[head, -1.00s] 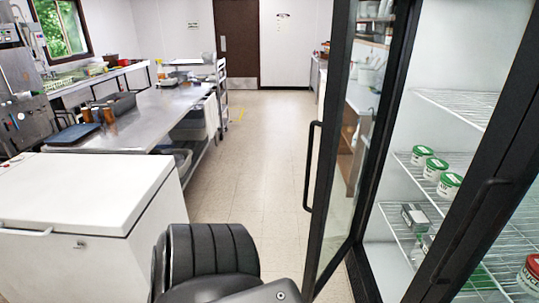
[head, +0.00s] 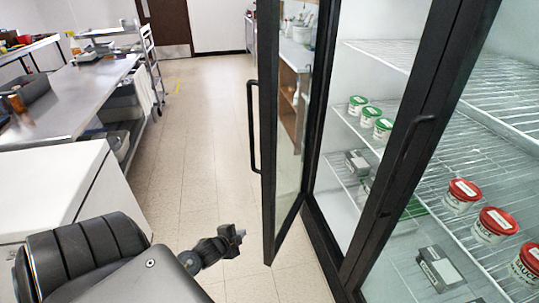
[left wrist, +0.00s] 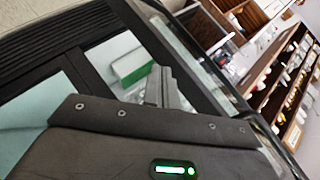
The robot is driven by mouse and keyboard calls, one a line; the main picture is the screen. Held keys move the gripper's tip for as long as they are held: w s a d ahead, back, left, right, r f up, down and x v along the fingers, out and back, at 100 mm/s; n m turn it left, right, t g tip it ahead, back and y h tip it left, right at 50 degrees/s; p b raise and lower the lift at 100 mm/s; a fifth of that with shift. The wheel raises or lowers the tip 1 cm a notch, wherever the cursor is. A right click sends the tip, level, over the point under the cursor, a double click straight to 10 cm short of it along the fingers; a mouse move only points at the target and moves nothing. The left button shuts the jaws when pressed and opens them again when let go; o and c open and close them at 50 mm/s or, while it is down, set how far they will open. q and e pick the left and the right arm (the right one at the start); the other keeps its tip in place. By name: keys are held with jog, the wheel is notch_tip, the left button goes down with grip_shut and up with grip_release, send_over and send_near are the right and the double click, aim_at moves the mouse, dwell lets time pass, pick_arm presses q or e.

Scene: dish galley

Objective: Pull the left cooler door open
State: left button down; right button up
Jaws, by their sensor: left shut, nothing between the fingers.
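The left cooler door (head: 269,190), black-framed with a glass pane, stands swung open, out from the cooler. Its black bar handle (head: 251,125) is on the outer edge, facing left. My left gripper (head: 240,235) is shut and empty, low over the floor, to the left of the door's lower edge and below the handle. It appears apart from the door. In the left wrist view, the closed fingers (left wrist: 161,88) show in front of dark frames and glass. My right gripper is not in view.
The right cooler door (head: 425,150) looks shut. Green-lidded tubs (head: 370,117) and red-lidded tubs (head: 493,225) stand on wire shelves inside. A white chest (head: 60,195) and a steel table (head: 70,95) stand at left. The floor aisle (head: 195,130) between is clear.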

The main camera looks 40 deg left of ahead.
pick_arm(q)
jog(key=w+d+r+m+t+h, duration=0.1)
jog(key=w+r+m+t, duration=0.1)
jog(key=r, duration=0.7)
jog(key=w+r+m+t, duration=0.2)
jog(key=w+r, duration=0.1)
jog(key=r, duration=0.6)
jog(key=m+t+h, duration=0.2)
jog(key=m+t, duration=0.1)
jog(key=m, duration=0.2)
send_near(270, 151)
jog(key=d+r, duration=0.2)
jog(key=d, duration=0.3)
jog(key=w+p, duration=0.1)
jog(key=w, duration=0.1)
jog(key=w+a+p, duration=0.1)
jog(key=w+p, duration=0.1)
jog(key=w, duration=0.1)
jog(key=w+a+p, duration=0.1)
jog(key=w, duration=0.2)
jog(key=shift+w+a+r+p, duration=0.1)
jog(key=shift+w+r+p, duration=0.1)
jog(key=shift+r+p, duration=0.15)
jog(key=shift+s+a+f, duration=0.1)
jog(key=shift+s+a, duration=0.1)
jog(key=shift+a, duration=0.2)
jog(key=shift+w+f, duration=0.1)
jog(key=shift+a, duration=0.1)
